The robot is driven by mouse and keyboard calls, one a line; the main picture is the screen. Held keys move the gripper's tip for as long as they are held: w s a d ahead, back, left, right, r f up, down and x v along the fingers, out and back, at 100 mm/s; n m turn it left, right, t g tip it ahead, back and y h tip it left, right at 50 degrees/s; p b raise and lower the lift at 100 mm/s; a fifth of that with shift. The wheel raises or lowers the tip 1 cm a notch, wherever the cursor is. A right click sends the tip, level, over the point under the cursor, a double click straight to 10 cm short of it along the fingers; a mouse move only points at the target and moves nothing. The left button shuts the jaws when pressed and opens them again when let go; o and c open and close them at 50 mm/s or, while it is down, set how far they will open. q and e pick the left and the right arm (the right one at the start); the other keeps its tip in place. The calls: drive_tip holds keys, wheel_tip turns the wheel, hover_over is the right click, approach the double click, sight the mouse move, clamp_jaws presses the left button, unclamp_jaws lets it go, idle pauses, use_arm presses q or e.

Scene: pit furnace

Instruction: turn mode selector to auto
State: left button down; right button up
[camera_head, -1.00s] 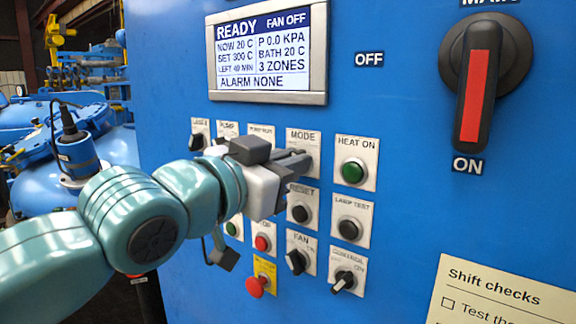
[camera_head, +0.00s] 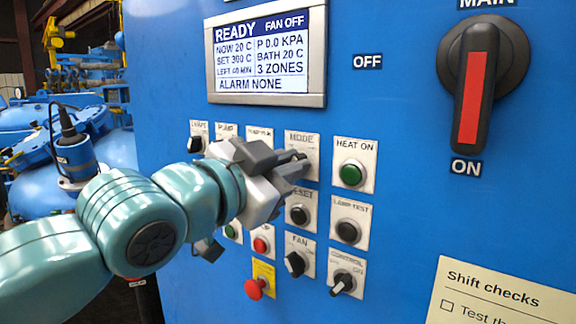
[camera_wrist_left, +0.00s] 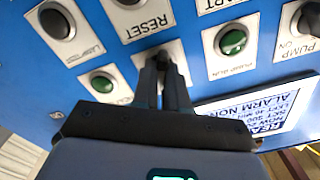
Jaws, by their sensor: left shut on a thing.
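The MODE selector's white label plate (camera_head: 303,141) is on the blue panel, below the display and left of the HEAT ON button. My left gripper (camera_head: 300,157) is at this plate, its fingers shut on the selector knob and covering most of it. The gripper looks rolled over to one side. In the left wrist view the two fingers (camera_wrist_left: 165,85) close together over the knob (camera_wrist_left: 160,52), of which only a dark bit shows. I cannot read which way the knob points. My right gripper is not in view.
The RESET button (camera_head: 299,214) sits just below the gripper, and the HEAT ON button (camera_head: 352,173) is to its right. FAN (camera_head: 295,264) and CONTROL (camera_head: 343,283) selectors are lower. A red emergency knob (camera_head: 256,288) sticks out below. The large main switch (camera_head: 480,85) is upper right.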

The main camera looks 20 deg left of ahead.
use_arm(q)
drive_tip(key=shift+f, duration=0.1)
drive_tip(key=c, duration=1.2)
unclamp_jaws()
drive_tip(key=shift+o, duration=0.2)
drive_tip(key=b+v, duration=0.3)
drive_tip(key=v, duration=1.3)
drive_tip(key=shift+s, duration=0.2)
drive_tip(key=shift+a, duration=0.1)
